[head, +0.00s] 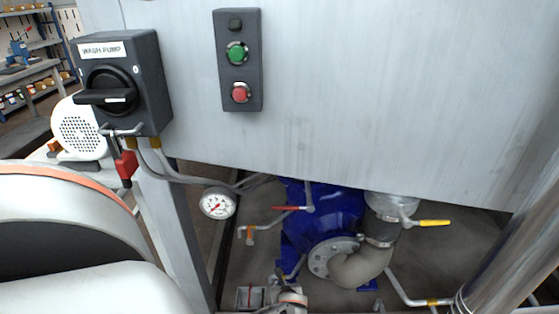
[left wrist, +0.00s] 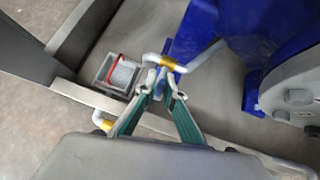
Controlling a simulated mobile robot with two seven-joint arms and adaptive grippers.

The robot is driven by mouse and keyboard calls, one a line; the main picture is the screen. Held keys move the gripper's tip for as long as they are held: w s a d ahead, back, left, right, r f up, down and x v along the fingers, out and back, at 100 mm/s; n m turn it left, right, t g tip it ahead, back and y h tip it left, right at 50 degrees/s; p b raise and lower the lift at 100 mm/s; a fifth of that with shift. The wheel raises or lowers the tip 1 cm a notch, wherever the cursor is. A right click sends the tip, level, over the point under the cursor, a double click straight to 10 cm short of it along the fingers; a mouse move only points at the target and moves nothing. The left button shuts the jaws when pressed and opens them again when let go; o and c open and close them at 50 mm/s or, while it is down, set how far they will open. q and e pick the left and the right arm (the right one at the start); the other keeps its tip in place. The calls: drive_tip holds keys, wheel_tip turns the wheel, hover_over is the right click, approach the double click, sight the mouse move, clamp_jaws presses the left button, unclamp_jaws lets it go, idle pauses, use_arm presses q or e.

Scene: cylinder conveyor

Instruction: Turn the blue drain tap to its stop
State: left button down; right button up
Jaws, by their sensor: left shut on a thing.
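My left gripper (left wrist: 164,88) is shut, with its two green-sided fingers meeting at a small blue part, which I take to be the blue drain tap (left wrist: 158,78). The tap sits by a pale pipe with an orange band (left wrist: 172,63). The fingertips hide most of the tap, so its angle is hard to tell. In the head view the gripper (head: 284,292) is small at the bottom edge, below the blue pump body (head: 330,215), and the tap cannot be made out there. My right gripper is not in view.
A red-handled valve (head: 290,208), a yellow-handled valve (head: 434,223) and a gauge (head: 217,204) are nearby. The tank's steel wall (head: 350,90) overhangs the pump. A wash pump switch (head: 112,90) is upper left.

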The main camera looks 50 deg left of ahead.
use_arm(q)
drive_tip(key=shift+d, duration=0.1)
idle(0.4)
drive_tip(key=c, duration=2.1)
unclamp_jaws()
drive_tip(key=shift+f, duration=0.1)
drive_tip(key=shift+c, duration=0.2)
drive_tip(key=v, duration=0.7)
drive_tip(key=shift+d+r, duration=0.2)
drive_tip(key=shift+r, duration=0.05)
